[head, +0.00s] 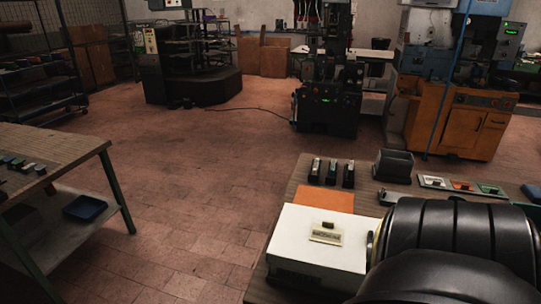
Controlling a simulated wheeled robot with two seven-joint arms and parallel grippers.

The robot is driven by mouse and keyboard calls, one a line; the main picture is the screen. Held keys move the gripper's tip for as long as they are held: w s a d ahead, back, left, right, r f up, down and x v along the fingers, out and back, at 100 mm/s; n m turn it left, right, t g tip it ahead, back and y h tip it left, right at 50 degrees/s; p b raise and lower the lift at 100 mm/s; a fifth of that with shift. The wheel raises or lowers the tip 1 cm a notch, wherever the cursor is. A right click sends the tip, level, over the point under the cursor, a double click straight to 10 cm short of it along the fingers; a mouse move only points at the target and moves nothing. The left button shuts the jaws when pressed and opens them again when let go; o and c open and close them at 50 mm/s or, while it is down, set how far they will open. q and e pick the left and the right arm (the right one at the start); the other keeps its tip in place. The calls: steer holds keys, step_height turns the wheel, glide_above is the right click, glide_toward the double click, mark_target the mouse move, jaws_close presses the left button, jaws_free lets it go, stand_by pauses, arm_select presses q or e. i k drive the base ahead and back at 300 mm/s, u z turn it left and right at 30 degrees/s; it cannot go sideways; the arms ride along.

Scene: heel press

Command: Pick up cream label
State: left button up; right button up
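A cream label (325,236) with dark marks lies on the top of a white box-like block (290,239) at the front left of the right-hand bench. A small dark brown piece sits right behind the label, at its far edge. Neither of my grippers shows in the head view. A large black ribbed arm part, which seems to be mine, fills the lower right and hides part of the bench and the right side of the white block.
An orange sheet (325,199), several upright dark blocks (331,172), a dark grey bin (393,164) and white, orange and green plates (462,185) lie on the bench (375,204). Another workbench (65,147) stands left; open tiled floor lies between. Machines line the back.

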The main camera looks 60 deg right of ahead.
mark_target(326, 232)
steer(key=i, duration=1.6)
steer(key=z, duration=3.9)
